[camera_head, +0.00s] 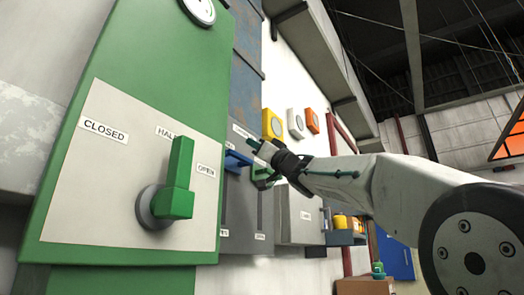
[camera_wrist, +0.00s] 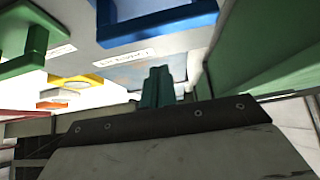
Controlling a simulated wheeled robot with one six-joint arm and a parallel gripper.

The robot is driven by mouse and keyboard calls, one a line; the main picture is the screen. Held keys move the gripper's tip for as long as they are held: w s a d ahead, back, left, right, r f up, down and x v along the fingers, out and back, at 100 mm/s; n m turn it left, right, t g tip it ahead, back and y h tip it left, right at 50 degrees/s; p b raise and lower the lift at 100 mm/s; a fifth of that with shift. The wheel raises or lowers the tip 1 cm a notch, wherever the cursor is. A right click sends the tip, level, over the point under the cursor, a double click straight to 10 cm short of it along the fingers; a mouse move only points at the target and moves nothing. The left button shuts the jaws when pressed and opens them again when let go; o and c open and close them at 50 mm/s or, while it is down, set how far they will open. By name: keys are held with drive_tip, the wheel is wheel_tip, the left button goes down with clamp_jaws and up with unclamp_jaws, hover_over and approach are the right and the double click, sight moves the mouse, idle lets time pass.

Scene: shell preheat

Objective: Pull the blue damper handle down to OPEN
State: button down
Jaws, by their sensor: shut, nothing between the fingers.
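The blue damper handle (camera_head: 237,160) is a blue bar standing off a grey panel (camera_head: 238,207), just right of the large green panel. It also shows at the top of the wrist view (camera_wrist: 160,22), partly cut off by the frame edge. My gripper (camera_head: 256,144) is shut and empty, its teal fingertips close to the right of the blue handle in the head view. In the wrist view the shut fingertips (camera_wrist: 158,80) appear below the blue handle, with a gap between them.
A green handle (camera_head: 262,178) sits beside the blue one; it also shows in the wrist view (camera_wrist: 30,48). The near green panel has a green lever (camera_head: 178,185) upright at HALF. Yellow, white and orange boxes (camera_head: 313,120) hang on the wall beyond.

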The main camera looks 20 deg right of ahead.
drive_tip(key=f, duration=0.1)
drive_tip(key=w+a+f, duration=0.1)
drive_tip(key=shift+w+f, duration=0.2)
drive_tip(key=shift+f, duration=0.1)
idle(0.3)
